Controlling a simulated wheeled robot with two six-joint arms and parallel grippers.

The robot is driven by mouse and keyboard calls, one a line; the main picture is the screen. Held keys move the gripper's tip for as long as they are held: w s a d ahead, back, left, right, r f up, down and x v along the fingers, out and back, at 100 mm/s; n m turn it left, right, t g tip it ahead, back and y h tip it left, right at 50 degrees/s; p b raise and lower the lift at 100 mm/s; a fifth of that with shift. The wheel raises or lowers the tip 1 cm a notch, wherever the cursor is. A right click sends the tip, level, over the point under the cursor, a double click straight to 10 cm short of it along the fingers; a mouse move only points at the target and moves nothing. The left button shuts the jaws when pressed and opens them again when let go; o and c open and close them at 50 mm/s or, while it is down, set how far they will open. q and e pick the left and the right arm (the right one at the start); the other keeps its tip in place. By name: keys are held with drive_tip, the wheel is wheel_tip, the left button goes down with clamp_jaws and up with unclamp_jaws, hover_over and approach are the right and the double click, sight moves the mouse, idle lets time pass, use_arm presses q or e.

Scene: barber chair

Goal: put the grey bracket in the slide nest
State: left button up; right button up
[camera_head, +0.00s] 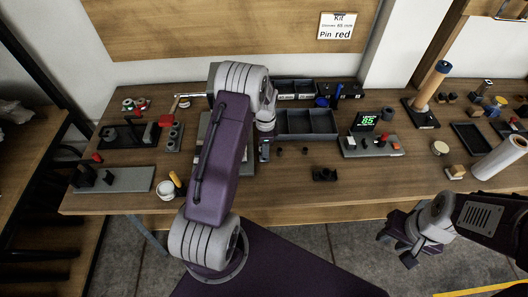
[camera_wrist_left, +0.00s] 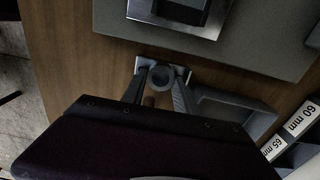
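My left gripper (camera_wrist_left: 160,84) points down at the table, its fingers apart on either side of a grey round boss on a light rectangular plate. This looks like the grey bracket (camera_wrist_left: 180,70); in the head view it shows as a small upright grey shape (camera_head: 264,151) below my left wrist. Whether the fingers touch the boss is unclear. Beside it is a grey base plate with a shiny metal-framed block, perhaps the slide nest (camera_wrist_left: 197,18); in the head view my purple arm hides most of it. My right gripper (camera_head: 398,247) is open and empty, off the table's front edge.
A dark divided tray (camera_head: 306,123) stands right of the bracket. A fixture with a green display (camera_head: 366,120) is further right. A small black block (camera_head: 325,174) sits near the front edge. The table front between them is mostly clear.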

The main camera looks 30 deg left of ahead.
use_arm(q)
clamp_jaws()
drive_tip(key=shift+r, duration=0.2)
wheel_tip(320, 180, up, 4)
drive_tip(key=shift+f, duration=0.1)
drive_tip(key=w+d+r, duration=0.6)
drive_tip(key=w+d, duration=0.1)
drive_tip(key=d, duration=0.2)
drive_tip(key=shift+d+r+b, duration=0.2)
drive_tip(key=shift+r+b, duration=0.1)
drive_tip(key=shift+r, duration=0.1)
